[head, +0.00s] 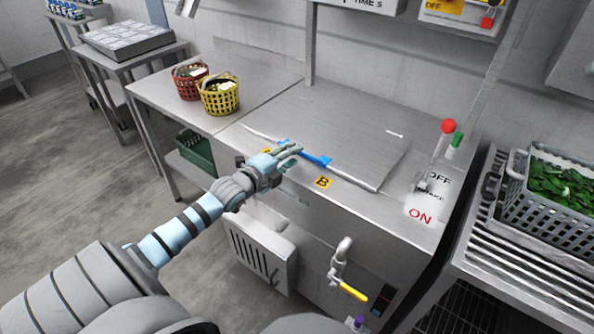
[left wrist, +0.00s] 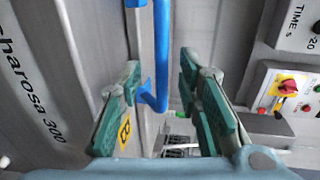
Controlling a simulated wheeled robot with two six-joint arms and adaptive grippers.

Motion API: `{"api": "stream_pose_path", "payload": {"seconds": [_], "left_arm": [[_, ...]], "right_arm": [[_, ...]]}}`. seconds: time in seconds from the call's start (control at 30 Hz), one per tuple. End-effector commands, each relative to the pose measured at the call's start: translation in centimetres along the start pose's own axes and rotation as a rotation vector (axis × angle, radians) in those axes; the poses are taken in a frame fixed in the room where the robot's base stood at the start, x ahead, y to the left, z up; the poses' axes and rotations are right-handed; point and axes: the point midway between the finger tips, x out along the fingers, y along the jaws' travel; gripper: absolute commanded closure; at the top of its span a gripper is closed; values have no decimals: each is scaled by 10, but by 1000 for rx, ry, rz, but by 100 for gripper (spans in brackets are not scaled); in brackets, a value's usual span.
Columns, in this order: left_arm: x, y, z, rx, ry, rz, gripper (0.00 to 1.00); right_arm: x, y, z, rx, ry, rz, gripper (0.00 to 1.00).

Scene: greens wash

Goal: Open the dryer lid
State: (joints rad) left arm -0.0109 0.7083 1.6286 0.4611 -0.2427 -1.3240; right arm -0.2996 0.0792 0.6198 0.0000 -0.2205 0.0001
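The dryer lid (head: 350,120) is a flat grey metal plate lying shut on the steel machine. A blue bar handle (head: 312,158) runs along its front edge, near a yellow B label (head: 323,182). My left gripper (head: 290,152) is at the left part of this handle and covers some of it. In the left wrist view, the green fingers of the gripper (left wrist: 163,80) are wide apart. The blue handle (left wrist: 161,55) appears between them, closer to the left finger, with no clear grip on it. My right gripper is not in view.
A red basket (head: 190,82) and a yellow basket (head: 220,97) stand on the counter left of the lid. A red-topped lever (head: 441,145) stands at right. A grey crate of greens (head: 550,215) is on the right rack. A tap (head: 340,262) sticks out in front.

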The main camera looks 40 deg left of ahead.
Motion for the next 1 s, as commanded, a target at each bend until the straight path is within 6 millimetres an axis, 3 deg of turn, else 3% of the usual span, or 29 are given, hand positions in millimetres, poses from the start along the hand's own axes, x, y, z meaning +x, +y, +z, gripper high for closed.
{"api": "stream_pose_path", "payload": {"seconds": [0.03, 0.2, 0.5, 0.7, 1.0], "left_arm": [[10, 6, 0, -2, 1, -3, 69], [29, 1, 0, -1, 0, 0, 69], [32, -2, 0, 1, 1, 2, 69], [32, -2, 0, 0, 1, 2, 99], [32, -2, 0, 0, 1, 2, 100]], "right_arm": [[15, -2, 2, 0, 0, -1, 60], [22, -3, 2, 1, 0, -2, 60], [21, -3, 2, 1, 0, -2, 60], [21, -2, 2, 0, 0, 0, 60], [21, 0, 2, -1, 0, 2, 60]]}}
